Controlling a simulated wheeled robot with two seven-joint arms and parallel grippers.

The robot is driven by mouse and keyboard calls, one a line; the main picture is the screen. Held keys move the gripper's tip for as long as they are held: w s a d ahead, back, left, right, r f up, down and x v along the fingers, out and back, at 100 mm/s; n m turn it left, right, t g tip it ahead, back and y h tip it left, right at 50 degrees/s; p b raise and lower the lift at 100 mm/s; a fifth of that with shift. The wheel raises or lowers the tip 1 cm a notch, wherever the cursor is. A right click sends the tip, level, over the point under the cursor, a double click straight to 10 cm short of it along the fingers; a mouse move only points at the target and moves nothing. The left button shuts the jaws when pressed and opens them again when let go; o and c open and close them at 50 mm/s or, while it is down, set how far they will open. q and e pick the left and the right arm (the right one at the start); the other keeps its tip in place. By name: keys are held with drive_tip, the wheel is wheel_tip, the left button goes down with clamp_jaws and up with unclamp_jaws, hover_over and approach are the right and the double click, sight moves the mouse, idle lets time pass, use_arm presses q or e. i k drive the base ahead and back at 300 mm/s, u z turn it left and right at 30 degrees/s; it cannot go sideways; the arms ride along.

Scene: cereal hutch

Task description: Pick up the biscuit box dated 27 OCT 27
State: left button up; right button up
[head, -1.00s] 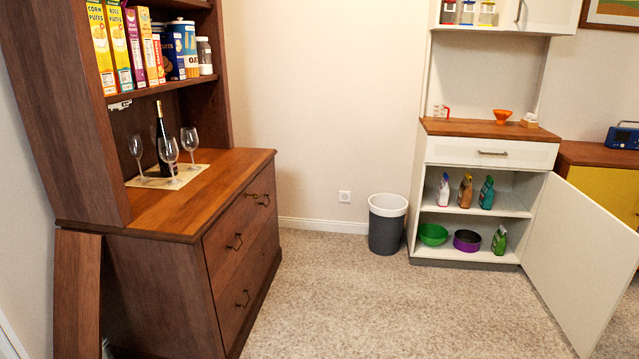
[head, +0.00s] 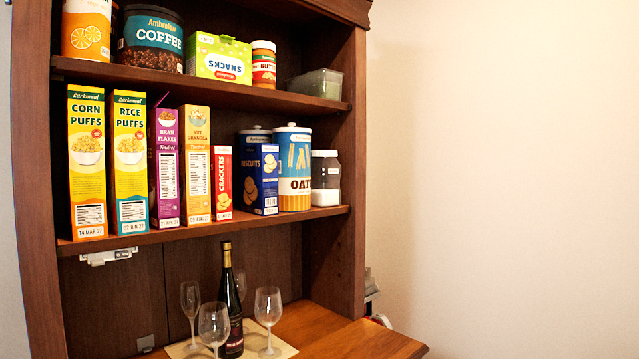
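A dark blue biscuit box (head: 258,180) stands upright on the middle shelf of the brown hutch in the head view. It reads BISCUITS and shows round biscuits on its front. A small date label is at its lower front, too small to read. A red crackers box (head: 222,183) is to its left, and a blue and orange oat canister (head: 293,168) is close on its right. A dark blue canister (head: 254,134) is partly hidden behind the biscuit box. Neither of my grippers shows in the head view.
Several cereal boxes, including corn puffs (head: 87,162), stand left on the shelf (head: 200,232). A jar (head: 325,178) stands at its right end. Below, a wine bottle (head: 231,310) and glasses (head: 268,312) stand on the counter (head: 345,335). The upper shelf (head: 200,82) holds more food.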

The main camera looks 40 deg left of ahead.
sight(258, 162)
drive_tip(key=i, duration=2.15)
drive_tip(key=u, duration=2.1)
